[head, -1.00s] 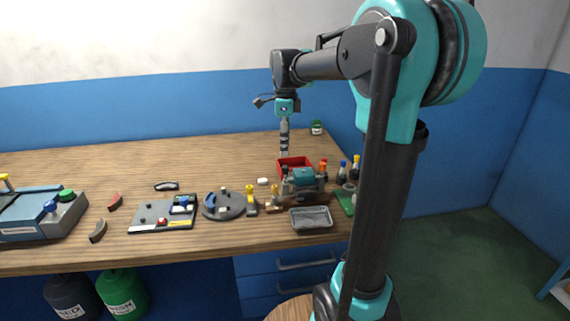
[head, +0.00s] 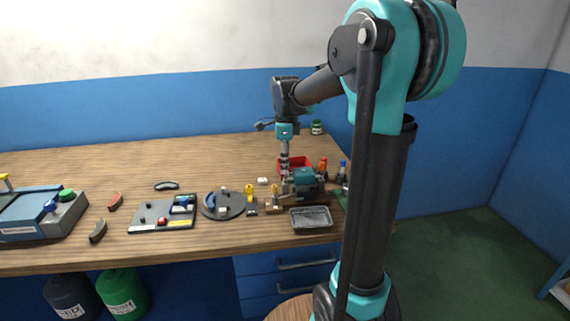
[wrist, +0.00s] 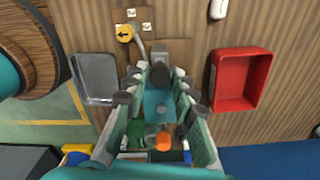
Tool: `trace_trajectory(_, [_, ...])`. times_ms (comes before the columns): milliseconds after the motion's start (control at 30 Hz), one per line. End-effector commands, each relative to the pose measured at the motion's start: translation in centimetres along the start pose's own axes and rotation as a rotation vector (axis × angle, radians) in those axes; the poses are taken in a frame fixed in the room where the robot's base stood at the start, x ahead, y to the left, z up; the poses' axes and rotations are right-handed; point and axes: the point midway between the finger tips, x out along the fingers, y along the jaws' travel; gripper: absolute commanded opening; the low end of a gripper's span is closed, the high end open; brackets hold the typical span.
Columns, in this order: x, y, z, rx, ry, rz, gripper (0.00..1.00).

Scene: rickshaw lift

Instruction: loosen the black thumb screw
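A teal-topped machine with a dark body (head: 306,180) stands near the right end of the bench. My gripper (head: 285,172) points down at its left end in the head view. In the wrist view the fingers of my gripper (wrist: 160,72) are spread apart, on either side of the machine's teal top (wrist: 160,105). A dark round knob (wrist: 160,76), which looks like the black thumb screw, shows between the fingertips. I cannot tell whether the fingers touch it. In the head view my gripper hides that end of the machine.
A grey tray (head: 311,218) is in front of the machine and a red bin (wrist: 240,80) behind it. A yellow-topped lever (head: 250,194) and a round dark plate (head: 222,205) lie left.

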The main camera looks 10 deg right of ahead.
Motion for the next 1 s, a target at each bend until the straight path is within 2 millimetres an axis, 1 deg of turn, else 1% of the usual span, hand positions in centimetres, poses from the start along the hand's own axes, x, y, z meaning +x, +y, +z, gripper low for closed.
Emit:
trace_trajectory(33, [-0.01,0.0,0.0,0.0,0.0,0.0,0.16])
trace_trajectory(167, [-0.01,0.0,0.0,0.0,0.0,0.0,0.0])
trace_trajectory(367, [-0.02,0.0,0.0,-0.004,0.0,0.0,0.0])
trace_trajectory(567, [-0.02,0.0,0.0,-0.05,0.0,0.0,0.0])
trace_trajectory(767, [-0.03,0.0,0.0,-0.168,0.0,0.0,0.0])
trace_trajectory(1000, [-0.03,0.01,0.0,-0.383,0.0,0.0,0.0])
